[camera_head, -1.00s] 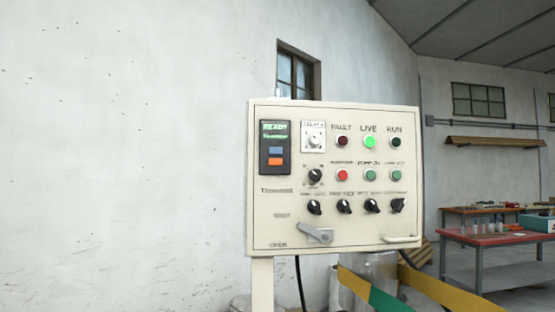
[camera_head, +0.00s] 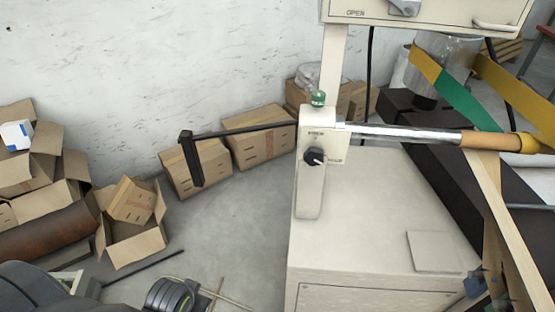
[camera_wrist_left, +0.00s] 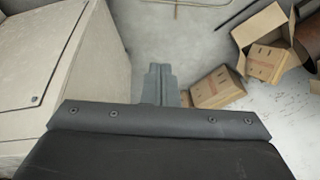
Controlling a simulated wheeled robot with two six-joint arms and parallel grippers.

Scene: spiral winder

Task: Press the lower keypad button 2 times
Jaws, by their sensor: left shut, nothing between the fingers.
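The keypad and its lower button are outside both current views. Only the bottom edge of the cream control panel (camera_head: 445,14) shows at the top right of the head view, with the word OPEN, part of a grey lever and a handle. My left gripper (camera_wrist_left: 160,84) shows in the left wrist view, with its grey fingers together and nothing between them. It is over the floor, apart from the panel. I cannot make out its fingers in the head view. My right gripper is not in view.
A cream machine cabinet (camera_head: 375,220) with a post, black selector knob (camera_head: 313,157) and green lamp (camera_head: 318,98) stands below the panel. A black arm (camera_head: 240,131) sticks out left from the post. Cardboard boxes (camera_head: 262,138) line the wall. Grey floor (camera_head: 235,225) is open between.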

